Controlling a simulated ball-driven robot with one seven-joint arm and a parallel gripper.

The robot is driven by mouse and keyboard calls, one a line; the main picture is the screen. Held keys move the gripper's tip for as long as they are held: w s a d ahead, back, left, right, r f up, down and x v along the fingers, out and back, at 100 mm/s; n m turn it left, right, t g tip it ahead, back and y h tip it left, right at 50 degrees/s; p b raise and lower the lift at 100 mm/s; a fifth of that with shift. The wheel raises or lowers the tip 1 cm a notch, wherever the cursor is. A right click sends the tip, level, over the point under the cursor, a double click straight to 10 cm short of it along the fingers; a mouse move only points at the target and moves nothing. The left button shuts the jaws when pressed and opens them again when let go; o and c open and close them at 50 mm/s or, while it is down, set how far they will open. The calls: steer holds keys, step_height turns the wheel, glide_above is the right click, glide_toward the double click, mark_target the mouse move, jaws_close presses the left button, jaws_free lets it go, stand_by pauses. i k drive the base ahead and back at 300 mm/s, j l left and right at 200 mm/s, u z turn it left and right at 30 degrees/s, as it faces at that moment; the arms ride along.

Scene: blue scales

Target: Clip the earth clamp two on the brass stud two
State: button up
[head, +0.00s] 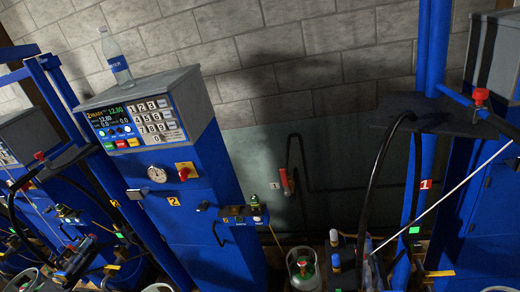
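The blue scale column marked 2 (205,200) stands left of centre, with a lit display and keypad on its grey head (150,105). A small bracket (232,213) on its lower right side carries small yellowish and green-topped fittings (257,210). A thin yellowish line runs down from near there. I cannot tell whether one of these fittings is the brass stud two or the earth clamp two. No clamp can be made out for sure. My gripper is not in view.
Another blue column, marked 1 (425,184), stands at the right with a black hose (372,190) and a pale diagonal rod (450,195). A gas cylinder (304,270) stands low at centre. A red-handled valve (285,181) is on the wall. A bottle (115,58) tops scale two.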

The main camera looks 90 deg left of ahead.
mark_target(255, 202)
steer(key=i+u, duration=0.15)
steer(key=u, duration=0.25)
steer(key=i+j+u, duration=0.1)
steer(key=u, duration=0.25)
steer(key=i+u, duration=0.2)
steer(key=u, duration=0.2)
steer(key=i+l+u, duration=0.15)
steer(key=u, duration=0.2)
steer(key=i+u, duration=0.3)
steer(key=u, duration=0.15)
steer(key=i+u, duration=0.45)
steer(key=k, duration=0.1)
